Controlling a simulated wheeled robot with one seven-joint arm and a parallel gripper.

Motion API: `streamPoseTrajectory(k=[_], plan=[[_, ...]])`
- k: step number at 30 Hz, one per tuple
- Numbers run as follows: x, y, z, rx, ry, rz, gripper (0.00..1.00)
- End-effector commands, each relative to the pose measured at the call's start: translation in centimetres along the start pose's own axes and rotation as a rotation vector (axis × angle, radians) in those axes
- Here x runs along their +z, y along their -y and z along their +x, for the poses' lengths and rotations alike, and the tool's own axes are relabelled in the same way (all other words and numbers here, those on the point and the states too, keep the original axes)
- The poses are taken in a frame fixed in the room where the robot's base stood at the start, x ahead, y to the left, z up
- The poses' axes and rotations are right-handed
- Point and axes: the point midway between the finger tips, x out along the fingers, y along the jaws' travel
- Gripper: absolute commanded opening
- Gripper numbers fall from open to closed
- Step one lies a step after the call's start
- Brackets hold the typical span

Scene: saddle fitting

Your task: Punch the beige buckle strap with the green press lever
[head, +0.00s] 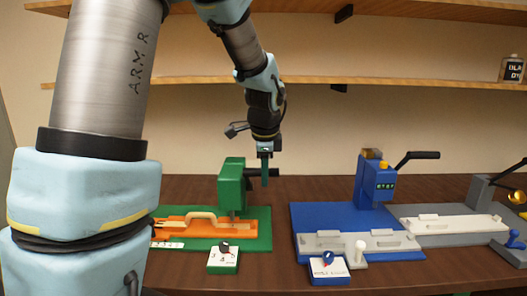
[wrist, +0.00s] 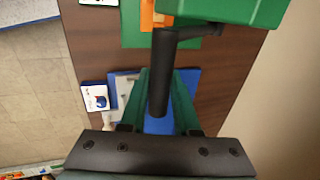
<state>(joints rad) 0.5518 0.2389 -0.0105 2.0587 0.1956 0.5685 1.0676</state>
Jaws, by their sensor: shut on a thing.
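The green press (head: 231,186) stands on a green base plate at the middle of the table. Its black lever (head: 275,172) reaches out to the right near the press top. My gripper (head: 265,182) is at this lever, with its green fingers pointing down. In the wrist view the lever's black bar (wrist: 160,85) lies between the two fingers, and the gripper is shut on it. A beige strap-like piece (head: 190,216) lies in the orange fixture (head: 215,232) at the left of the press. My arm hides the fixture's left end. The punch tip over the strap is not clear.
A blue press (head: 376,180) with its own black lever stands to the right, on a blue plate. A grey station (head: 440,224) is farther right. Small dial cards (head: 223,259) stand along the front. Wooden shelves (head: 310,81) run along the wall behind.

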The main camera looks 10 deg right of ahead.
Motion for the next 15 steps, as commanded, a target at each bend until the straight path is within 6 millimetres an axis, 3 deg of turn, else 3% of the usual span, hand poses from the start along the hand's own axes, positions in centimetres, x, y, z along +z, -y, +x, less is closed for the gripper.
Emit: streamPoseTrajectory(k=[15], plan=[[-0.1, 1.9, -1.7, 0.000, 0.000, 0.000, 0.05]])
